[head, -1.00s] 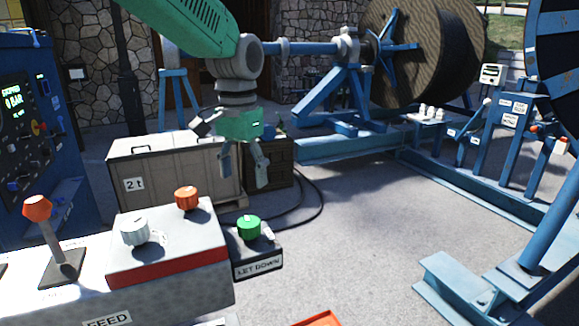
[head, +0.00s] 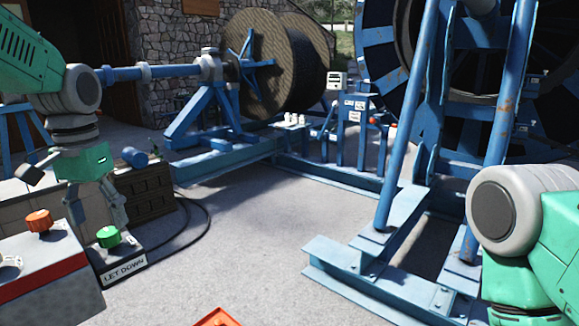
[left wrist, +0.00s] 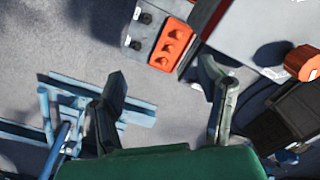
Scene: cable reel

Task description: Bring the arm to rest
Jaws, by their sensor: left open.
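My left arm comes in from the left in the head view. Its green-and-grey left gripper (head: 97,215) points down, with its two fingers apart and nothing between them. The fingers appear just above and behind the green knob (head: 108,237) on the LET DOWN box; whether they touch it cannot be told. In the left wrist view the fingers of the left gripper (left wrist: 162,80) are also spread and empty, over grey ground. My right arm (head: 530,225) shows at the lower right of the head view, but its gripper is out of frame.
A control box with an orange knob (head: 40,220) stands at the lower left, before a crate (head: 30,210). A wooden reel (head: 270,65) stands behind on a blue frame (head: 215,165). Blue posts (head: 400,130) rise at the right. The middle ground is open.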

